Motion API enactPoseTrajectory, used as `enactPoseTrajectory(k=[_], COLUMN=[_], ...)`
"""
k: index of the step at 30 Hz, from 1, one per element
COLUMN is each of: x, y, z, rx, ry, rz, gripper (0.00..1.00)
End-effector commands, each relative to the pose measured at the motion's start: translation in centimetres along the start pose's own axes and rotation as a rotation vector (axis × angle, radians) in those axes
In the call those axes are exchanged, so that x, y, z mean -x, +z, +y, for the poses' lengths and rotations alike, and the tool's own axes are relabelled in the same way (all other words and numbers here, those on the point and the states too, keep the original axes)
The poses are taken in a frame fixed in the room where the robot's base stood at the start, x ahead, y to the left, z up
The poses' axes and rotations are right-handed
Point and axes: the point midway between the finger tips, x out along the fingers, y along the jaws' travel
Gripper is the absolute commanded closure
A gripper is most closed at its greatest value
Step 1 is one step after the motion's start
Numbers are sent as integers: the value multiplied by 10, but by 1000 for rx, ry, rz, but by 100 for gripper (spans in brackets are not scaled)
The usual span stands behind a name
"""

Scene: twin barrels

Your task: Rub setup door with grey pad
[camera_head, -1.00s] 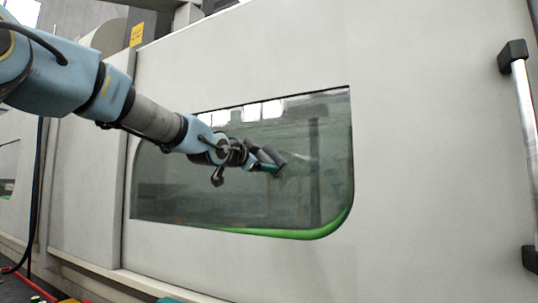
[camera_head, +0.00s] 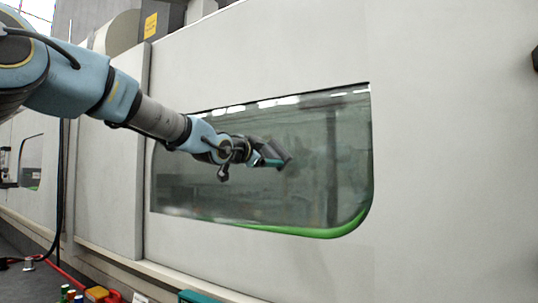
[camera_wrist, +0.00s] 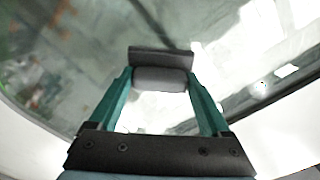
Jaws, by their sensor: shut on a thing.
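The setup door (camera_head: 430,190) is a large pale grey panel with a dark glass window (camera_head: 310,200) edged in green at the bottom. The window also fills much of the wrist view (camera_wrist: 60,70). My gripper (camera_head: 274,163) is in front of the window, left of the window's right edge. In the wrist view its two green fingers (camera_wrist: 160,95) are shut on a dark grey pad (camera_wrist: 160,57). The pad (camera_head: 281,151) is at or very near the glass; I cannot tell whether it touches.
A black handle mount (camera_head: 535,58) shows at the right edge. Several small coloured items (camera_head: 95,294) and a green box (camera_head: 200,297) are low at the front. A red hose or cable (camera_head: 65,277) runs at the lower left.

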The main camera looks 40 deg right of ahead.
Motion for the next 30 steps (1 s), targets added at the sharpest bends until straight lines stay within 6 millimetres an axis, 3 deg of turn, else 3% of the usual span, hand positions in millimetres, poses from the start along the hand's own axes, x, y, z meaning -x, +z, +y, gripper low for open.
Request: enactPoseTrajectory(k=[30], x=[-1], y=[-46], z=[47], rx=[-1], ry=[0], rz=[8], gripper=[63])
